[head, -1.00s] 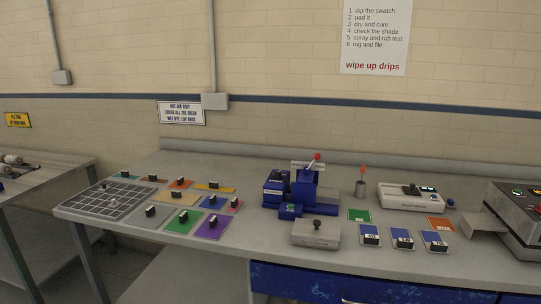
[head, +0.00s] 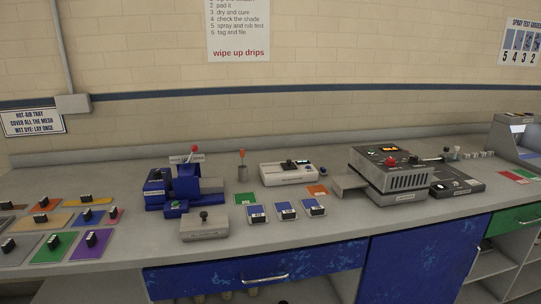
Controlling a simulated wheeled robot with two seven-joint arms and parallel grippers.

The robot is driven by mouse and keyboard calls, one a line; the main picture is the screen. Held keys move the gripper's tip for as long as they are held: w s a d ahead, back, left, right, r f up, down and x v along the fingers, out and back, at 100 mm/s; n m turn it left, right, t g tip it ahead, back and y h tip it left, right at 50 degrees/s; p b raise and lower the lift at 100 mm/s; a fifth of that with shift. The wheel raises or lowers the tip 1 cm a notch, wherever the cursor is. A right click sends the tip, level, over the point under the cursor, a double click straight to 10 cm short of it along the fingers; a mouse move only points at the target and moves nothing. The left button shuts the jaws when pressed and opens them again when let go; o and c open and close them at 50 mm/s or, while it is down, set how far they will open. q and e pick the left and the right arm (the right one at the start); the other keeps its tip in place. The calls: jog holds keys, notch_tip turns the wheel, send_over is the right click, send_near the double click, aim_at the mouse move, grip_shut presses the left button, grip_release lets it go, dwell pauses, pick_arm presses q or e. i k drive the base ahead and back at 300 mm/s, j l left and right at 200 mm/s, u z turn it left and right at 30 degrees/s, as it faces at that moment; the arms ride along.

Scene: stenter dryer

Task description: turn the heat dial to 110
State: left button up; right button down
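A grey and black bench machine (head: 408,184), which looks like the dryer, stands right of centre in the head view. Its sloped top panel carries a red button (head: 389,161), a small lit orange display (head: 389,149) and small dark controls. The heat dial and its setting are too small to make out. A flat grey tray (head: 349,183) sticks out from the machine's left side. Neither of my grippers is in the head view.
A blue press (head: 183,187), a grey block with a knob (head: 204,227) and a white instrument (head: 288,172) stand left of the machine. Blue cards (head: 286,210) lie in front. A black flat unit (head: 456,185) adjoins it on the right. The bench's front strip is mostly clear.

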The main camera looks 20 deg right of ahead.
aim_at(391, 161)
jog(key=z, duration=1.45)
